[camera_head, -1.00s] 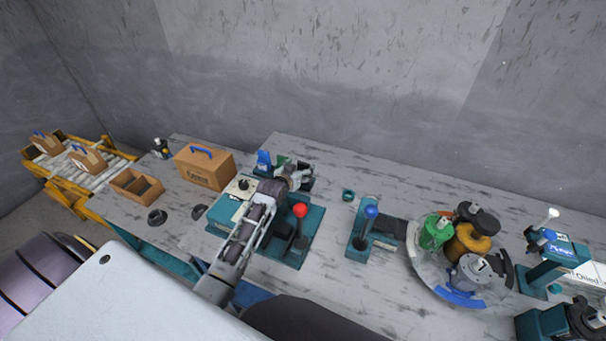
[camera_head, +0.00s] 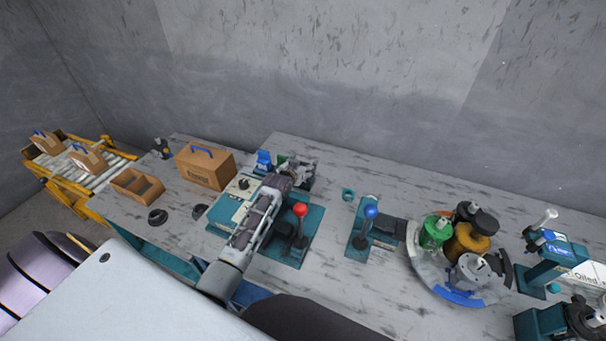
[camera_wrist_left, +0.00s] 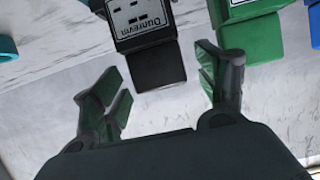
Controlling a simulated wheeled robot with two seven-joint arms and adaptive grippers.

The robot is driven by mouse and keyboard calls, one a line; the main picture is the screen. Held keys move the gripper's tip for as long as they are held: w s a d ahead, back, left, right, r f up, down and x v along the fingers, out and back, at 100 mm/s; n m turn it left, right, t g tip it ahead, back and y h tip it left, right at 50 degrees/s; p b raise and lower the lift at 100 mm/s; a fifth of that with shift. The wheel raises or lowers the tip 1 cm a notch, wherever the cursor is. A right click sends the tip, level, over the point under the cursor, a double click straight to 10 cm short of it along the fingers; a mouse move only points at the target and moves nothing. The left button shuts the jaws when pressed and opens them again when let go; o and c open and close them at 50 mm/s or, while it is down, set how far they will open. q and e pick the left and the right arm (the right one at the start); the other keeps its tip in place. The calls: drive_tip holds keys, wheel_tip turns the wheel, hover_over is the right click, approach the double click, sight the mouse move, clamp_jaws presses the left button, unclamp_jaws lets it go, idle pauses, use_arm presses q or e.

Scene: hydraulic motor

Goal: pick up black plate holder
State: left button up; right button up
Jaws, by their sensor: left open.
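The black plate holder (camera_wrist_left: 155,62), a black block with a white printed label, shows in the left wrist view. Its lower end lies between the spread fingers of my left gripper (camera_wrist_left: 160,78), with a visible gap to each finger. The gripper is open and empty. In the head view my left gripper (camera_head: 301,174) is over the back of the near table, and I cannot make out the black holder clearly there. A green holder (camera_wrist_left: 250,38) with a similar label stands right beside the right finger in the wrist view. My right gripper is not in view.
A blue holder (camera_head: 264,159) stands left of the gripper. Under the arm is a teal station with a red-knobbed lever (camera_head: 300,210). A blue-knobbed lever (camera_head: 370,212) and a round carousel (camera_head: 428,272) stand to the right. A cardboard box (camera_head: 205,170) is on the left.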

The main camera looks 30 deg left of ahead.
use_arm(q)
drive_tip(key=c, duration=1.1)
drive_tip(key=shift+r, duration=0.2)
drive_tip(key=shift+r+b, duration=0.3)
drive_tip(key=shift+r, duration=4.55)
